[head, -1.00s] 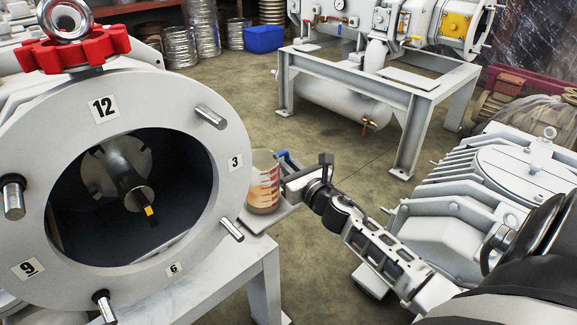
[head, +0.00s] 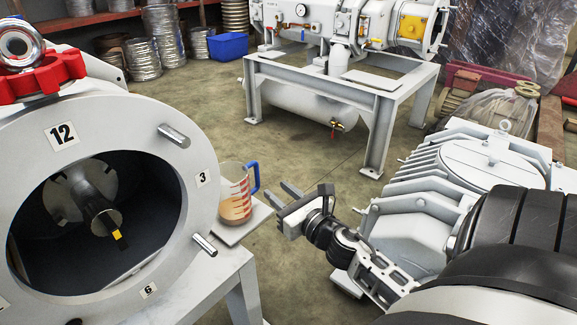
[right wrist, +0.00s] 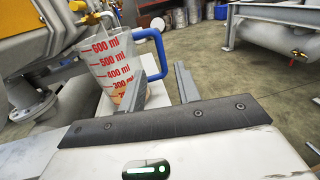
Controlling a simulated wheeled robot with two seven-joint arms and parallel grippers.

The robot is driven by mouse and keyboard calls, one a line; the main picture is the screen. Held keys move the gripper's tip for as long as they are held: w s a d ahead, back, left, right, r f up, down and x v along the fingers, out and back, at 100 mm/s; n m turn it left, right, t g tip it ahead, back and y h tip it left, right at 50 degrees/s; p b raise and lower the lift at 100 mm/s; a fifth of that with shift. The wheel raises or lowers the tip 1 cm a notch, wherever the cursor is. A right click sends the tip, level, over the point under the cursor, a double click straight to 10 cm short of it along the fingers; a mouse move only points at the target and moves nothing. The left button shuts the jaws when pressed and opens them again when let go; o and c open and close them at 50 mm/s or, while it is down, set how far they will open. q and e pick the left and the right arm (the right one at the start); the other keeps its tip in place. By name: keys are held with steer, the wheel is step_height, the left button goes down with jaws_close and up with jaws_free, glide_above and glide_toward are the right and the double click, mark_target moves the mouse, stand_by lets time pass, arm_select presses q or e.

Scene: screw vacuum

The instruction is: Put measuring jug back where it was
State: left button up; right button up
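The measuring jug (head: 234,192) is clear, with red markings, a blue handle and some brownish liquid. It stands upright on a small light platform (head: 240,228) beside the round machine opening. In the right wrist view the jug (right wrist: 112,68) is just beyond the fingers, with its blue handle toward the right. My right gripper (head: 283,197) is open and empty, to the right of the jug and apart from its handle in the head view. In the right wrist view its two fingers (right wrist: 160,90) are spread. My left gripper is not in view.
The large round machine flange (head: 145,170) with a red knob (head: 40,78) stands close to the jug's left. A framed machine (head: 350,85) stands behind, with open floor between.

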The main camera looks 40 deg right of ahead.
steer(key=shift+s+a, duration=0.15)
steer(key=shift+s, duration=1.3)
